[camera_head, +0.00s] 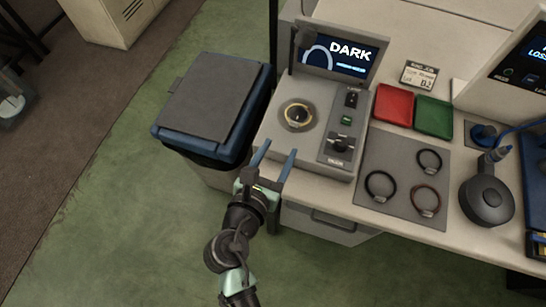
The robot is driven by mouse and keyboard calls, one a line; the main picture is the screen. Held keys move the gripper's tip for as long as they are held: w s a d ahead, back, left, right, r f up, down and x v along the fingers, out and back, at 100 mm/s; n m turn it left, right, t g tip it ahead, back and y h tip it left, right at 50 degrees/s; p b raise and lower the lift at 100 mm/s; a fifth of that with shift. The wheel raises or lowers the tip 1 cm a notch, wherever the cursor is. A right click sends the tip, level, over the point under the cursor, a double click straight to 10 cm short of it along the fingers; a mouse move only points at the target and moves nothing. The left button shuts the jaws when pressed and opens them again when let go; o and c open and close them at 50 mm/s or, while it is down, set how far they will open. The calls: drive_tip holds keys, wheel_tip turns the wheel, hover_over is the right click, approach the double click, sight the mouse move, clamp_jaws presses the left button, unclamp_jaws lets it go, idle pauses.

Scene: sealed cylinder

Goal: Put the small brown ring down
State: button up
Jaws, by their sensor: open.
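A brown ring (425,201) with a small pale tag lies flat on the grey mat (400,205) at the right. The round seat (298,116) on top of the grey instrument (275,135) shows a yellowish ring shape; I cannot tell whether this is a loose ring or part of the seat. My gripper (277,151) is open, its two blue fingers apart with nothing seen between them. It is at the instrument's front left edge, nearer the camera than the seat and well left of the mat.
Two black rings (380,186) (429,160) share the mat. Red (394,104) and green (433,116) trays lie behind it, and a dark round device (486,201) stands to its right. The instrument's screen (340,57) reads DARK. A lidded bin (212,97) stands left.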

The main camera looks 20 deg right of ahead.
drive_tip(key=w+a+r+m+t+y, duration=0.1)
drive_tip(key=w+a+r+m+t, duration=0.15)
drive_tip(key=r+m, duration=0.45)
drive_tip(key=w+a+r+m+t+y, duration=0.1)
drive_tip(key=w+r+m+t, duration=0.2)
drive_tip(key=r, duration=0.8)
drive_tip(key=w+a+r+m+t+y, duration=0.1)
drive_tip(key=w+r+m, duration=0.4)
drive_tip(key=r, duration=0.5)
drive_tip(key=s+a+r+m+t+y, duration=0.1)
drive_tip(key=s+r+m+t+y, duration=0.1)
drive_tip(key=r, duration=0.8)
drive_tip(key=s+a+r+m+t+y, duration=0.2)
drive_tip(key=s+r+m+t, duration=0.2)
drive_tip(key=r, duration=0.6)
drive_tip(key=s+a+r+m+t+y, duration=0.1)
drive_tip(key=s+r+m+t, duration=0.2)
drive_tip(key=s+r+m, duration=0.4)
wheel_tip(320, 180, up, 3)
drive_tip(key=shift+a+r+y, duration=0.15)
drive_tip(key=shift+y, duration=0.25)
wheel_tip(320, 180, up, 4)
drive_tip(key=p, duration=0.3)
drive_tip(key=shift+f+p, duration=0.25)
drive_tip(key=shift+p, duration=0.05)
